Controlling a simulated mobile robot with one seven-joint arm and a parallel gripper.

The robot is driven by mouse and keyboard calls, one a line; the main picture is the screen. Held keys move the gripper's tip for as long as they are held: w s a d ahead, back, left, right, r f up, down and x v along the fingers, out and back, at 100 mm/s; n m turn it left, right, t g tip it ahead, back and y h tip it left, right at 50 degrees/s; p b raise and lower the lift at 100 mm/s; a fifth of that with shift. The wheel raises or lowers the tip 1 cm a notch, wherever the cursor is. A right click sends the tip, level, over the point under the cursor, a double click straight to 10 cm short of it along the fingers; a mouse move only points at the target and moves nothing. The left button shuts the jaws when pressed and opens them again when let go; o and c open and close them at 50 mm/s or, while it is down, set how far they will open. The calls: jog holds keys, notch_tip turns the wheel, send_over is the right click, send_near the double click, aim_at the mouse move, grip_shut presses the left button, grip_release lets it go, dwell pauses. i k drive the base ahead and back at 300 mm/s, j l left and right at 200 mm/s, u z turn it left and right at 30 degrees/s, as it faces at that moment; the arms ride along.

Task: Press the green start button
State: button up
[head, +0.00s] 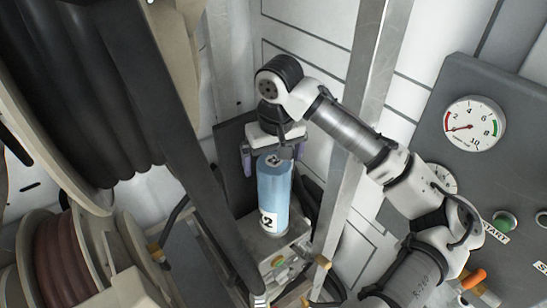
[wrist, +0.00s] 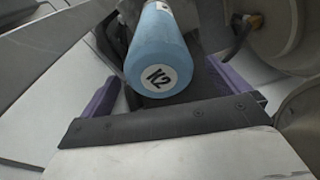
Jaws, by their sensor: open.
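The green start button (head: 504,221) sits on the grey control panel (head: 462,95) at the right of the head view. A label beside it reads "TART", its first letter hidden by my arm. My gripper (head: 272,163) is far to the left of the button, pointing down over a blue cylinder (head: 274,198) marked K2. Its purple fingers are open, one on each side of the cylinder's top. In the wrist view the cylinder (wrist: 160,45) shows between the fingers. The button is not in the wrist view.
The cylinder stands on a metal block (head: 273,243). Gauges (head: 473,124) and an orange handle (head: 474,279) are on the panel, close to my arm. A metal post (head: 362,110) rises between cylinder and panel. Large hose reels (head: 68,260) and a dark frame fill the left.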

aim_at(503, 223)
jog(key=k+l, duration=0.8)
jog(key=l, duration=0.1)
